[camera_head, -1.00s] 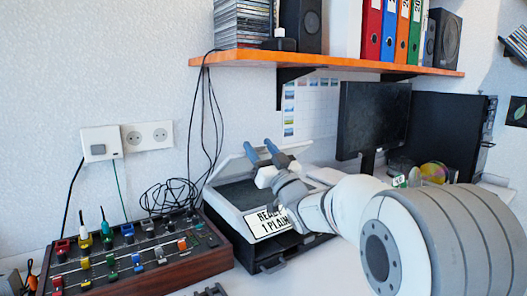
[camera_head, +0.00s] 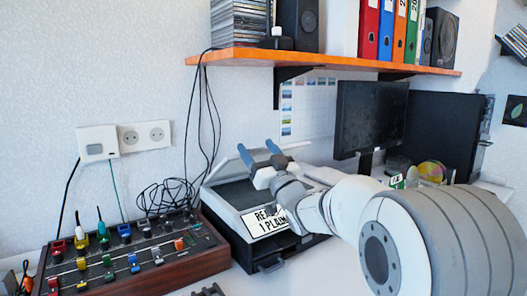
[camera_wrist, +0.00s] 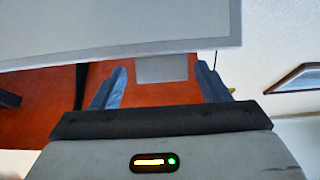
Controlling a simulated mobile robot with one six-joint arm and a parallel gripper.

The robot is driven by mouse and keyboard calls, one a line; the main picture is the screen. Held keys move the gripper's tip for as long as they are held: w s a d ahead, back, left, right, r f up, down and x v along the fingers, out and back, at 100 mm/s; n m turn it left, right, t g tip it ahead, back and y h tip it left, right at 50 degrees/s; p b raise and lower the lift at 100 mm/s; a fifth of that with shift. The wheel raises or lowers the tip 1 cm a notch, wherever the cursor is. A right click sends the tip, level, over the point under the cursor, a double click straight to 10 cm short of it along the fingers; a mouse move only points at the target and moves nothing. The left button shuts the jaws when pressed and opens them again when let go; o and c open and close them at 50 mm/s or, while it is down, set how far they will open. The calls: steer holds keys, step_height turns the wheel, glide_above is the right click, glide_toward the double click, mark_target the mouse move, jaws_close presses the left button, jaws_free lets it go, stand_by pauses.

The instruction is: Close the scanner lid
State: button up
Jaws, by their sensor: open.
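The scanner (camera_head: 228,196) is a flat grey and black unit on the desk, with a dark bed and a white "READ... 1 PLAIN" label, partly hidden by my arm. Its pale lid (camera_head: 224,170) stands raised at the back, its left edge showing beside my fingers. My gripper (camera_head: 258,152) is open and empty, its blue fingers over the scanner, in front of the lid in the picture. In the wrist view, my gripper (camera_wrist: 159,70) points towards a large grey panel with a pale edge, likely the lid (camera_wrist: 120,30). Whether it touches cannot be told.
An orange shelf (camera_head: 330,62) with discs, speakers and binders hangs above. A mixer-like control board (camera_head: 125,255) stands left of the scanner, with loose black cables (camera_head: 170,195) behind it. A monitor (camera_head: 370,118) stands at the right, near a wooden-coloured disc spindle (camera_head: 432,172).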

steer(key=v, duration=0.7)
steer(key=shift+s+d+f+p, duration=0.2)
steer(key=shift+s+p, duration=0.1)
